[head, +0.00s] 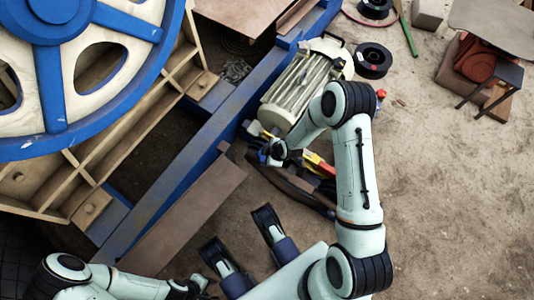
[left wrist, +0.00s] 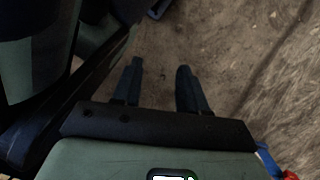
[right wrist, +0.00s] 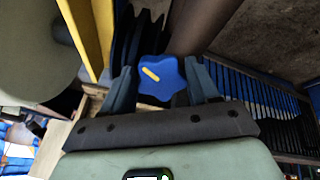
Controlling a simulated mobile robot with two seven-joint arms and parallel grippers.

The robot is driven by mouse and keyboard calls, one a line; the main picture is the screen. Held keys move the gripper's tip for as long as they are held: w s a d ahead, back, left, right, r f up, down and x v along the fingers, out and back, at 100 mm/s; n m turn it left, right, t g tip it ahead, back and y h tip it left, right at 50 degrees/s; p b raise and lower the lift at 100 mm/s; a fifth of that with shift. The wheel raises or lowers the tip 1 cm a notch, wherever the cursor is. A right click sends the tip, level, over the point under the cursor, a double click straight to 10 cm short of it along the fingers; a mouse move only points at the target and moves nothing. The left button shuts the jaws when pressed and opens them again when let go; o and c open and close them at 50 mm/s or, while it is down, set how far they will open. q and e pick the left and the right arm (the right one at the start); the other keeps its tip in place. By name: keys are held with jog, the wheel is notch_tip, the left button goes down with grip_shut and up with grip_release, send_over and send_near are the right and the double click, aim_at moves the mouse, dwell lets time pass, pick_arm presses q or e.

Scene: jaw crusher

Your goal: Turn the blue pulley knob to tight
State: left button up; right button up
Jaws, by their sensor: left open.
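The blue pulley knob (right wrist: 160,80), star-shaped with a slanted yellow mark, shows between the two fingers of my right gripper (right wrist: 160,88) in the right wrist view. Its sides lie very close to both fingers; I cannot tell whether they press on it. In the head view my right gripper (head: 271,151) is small and partly hidden by its arm, beside the pale ribbed motor (head: 296,92). My left gripper (head: 206,287) is low in the head view. In the left wrist view its fingers (left wrist: 160,88) are apart and empty over bare ground.
A large blue and cream wheel (head: 58,125) fills the upper left. A blue beam (head: 190,155) and a brown plate (head: 185,215) run diagonally below the motor. Black spools (head: 372,60) lie behind it, and a stool (head: 490,78) stands at upper right. The right-hand ground is mostly clear.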

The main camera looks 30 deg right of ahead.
jog(key=c, duration=0.5)
jog(key=shift+o, duration=0.2)
jog(key=shift+m+p, duration=0.35)
jog(key=shift+m, duration=0.45)
pick_arm(q)
jog(key=shift+w+d+r, duration=0.1)
jog(key=shift+w+r, duration=0.2)
jog(key=shift+w, duration=0.45)
pick_arm(e)
jog(key=o, duration=1.1)
jog(key=shift+c, duration=0.2)
pick_arm(q)
jog(key=w+d+r+t+p, duration=0.1)
jog(key=w+r+t+p, duration=0.2)
jog(key=w+r, duration=0.3)
jog(key=shift+w+r+m+t+p, duration=0.35)
jog(key=shift+w+p, duration=0.5)
jog(key=shift+w, duration=0.7)
pick_arm(e)
jog(key=v, duration=1.3)
jog(key=shift+r, duration=0.2)
